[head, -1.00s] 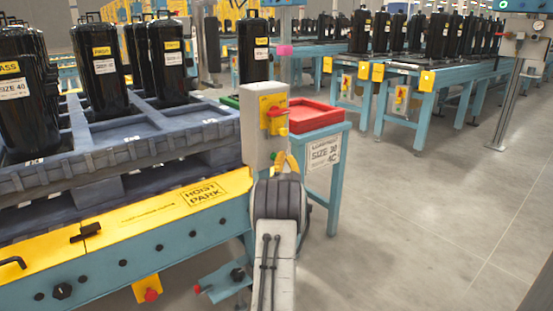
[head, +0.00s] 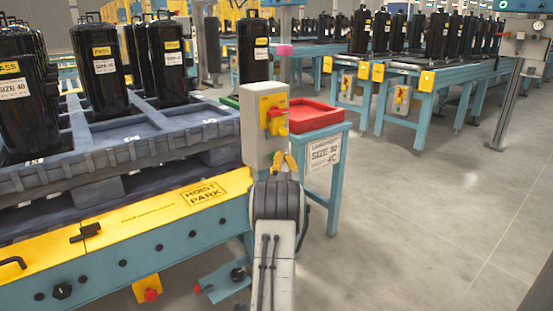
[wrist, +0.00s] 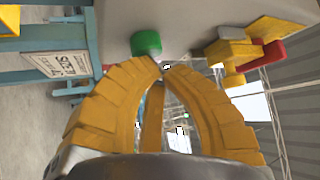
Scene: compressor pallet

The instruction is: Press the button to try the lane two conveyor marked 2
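A grey control box (head: 252,150) stands at the corner of the yellow-topped conveyor frame, with a yellow plate and red switch handle on it. In the wrist view its grey face (wrist: 195,22) carries a green button (wrist: 146,43), just beyond my fingertips and slightly left of them. A small dark-and-white label (wrist: 166,67) shows at the tips, too small to read. My gripper (wrist: 162,70) has yellow fingers drawn together at the tips, with nothing seen between them. In the head view my gripper (head: 284,162) is in front of the box's lower part; the button cannot be made out there.
A red tray (head: 315,116) sits on a blue stand right behind the box. A pallet (head: 120,152) with black cylinders is at left. More blue conveyors stand at the back. The floor at right is clear.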

